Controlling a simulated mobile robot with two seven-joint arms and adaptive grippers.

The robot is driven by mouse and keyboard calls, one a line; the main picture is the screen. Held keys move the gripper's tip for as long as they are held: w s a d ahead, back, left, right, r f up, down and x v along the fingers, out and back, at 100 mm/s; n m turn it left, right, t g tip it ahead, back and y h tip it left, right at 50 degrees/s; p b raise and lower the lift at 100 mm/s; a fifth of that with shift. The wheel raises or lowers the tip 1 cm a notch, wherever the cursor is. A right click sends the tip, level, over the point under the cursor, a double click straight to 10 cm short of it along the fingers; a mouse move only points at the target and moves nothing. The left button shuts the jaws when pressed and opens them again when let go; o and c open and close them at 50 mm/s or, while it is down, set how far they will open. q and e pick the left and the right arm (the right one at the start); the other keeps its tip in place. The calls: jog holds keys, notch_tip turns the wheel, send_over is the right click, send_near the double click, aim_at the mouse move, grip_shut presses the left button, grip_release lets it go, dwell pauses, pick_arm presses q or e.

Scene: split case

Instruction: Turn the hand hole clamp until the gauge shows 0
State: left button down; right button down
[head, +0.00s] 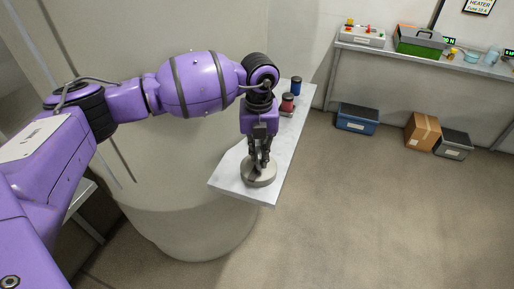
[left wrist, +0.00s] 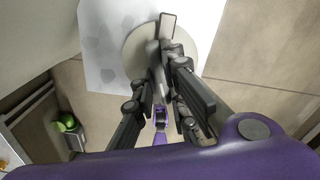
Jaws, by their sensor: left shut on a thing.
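A round grey disc with a raised bar, which looks like the hand hole clamp (head: 258,177), sits near the front end of a narrow pale shelf (head: 230,179). My left gripper (head: 261,163) points down onto it from above and is shut on its bar. In the left wrist view the disc (left wrist: 137,50) lies under my left gripper (left wrist: 163,68), with the upright bar (left wrist: 167,25) between the fingers. The fingers hide part of the bar. I cannot make out a readable gauge on the clamp. My right gripper is not in view.
A red-topped jar (head: 287,104) and a blue jar (head: 296,86) stand farther back on the shelf. A large pale cylindrical tank (head: 190,225) stands beside it. Bins and a cardboard box (head: 422,131) lie below a back bench (head: 400,54). The floor at right is clear.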

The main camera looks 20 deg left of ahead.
pick_arm(q)
jog(key=shift+r+n+p, duration=0.45)
jog(key=shift+n+p, duration=0.25)
jog(key=shift+n, duration=0.3)
jog(key=n+p, duration=0.2)
jog(key=n, duration=0.1)
jog(key=shift+w+n+p, duration=0.1)
jog(key=shift+n+p, duration=0.3)
jog(key=shift+n, duration=0.4)
jog(key=shift+n+p, duration=0.4)
jog(key=shift+p, duration=0.05)
jog(key=n, duration=0.3)
jog(key=shift+f, duration=0.3)
jog(key=shift+f+n, duration=0.1)
jog(key=shift+n, duration=1.1)
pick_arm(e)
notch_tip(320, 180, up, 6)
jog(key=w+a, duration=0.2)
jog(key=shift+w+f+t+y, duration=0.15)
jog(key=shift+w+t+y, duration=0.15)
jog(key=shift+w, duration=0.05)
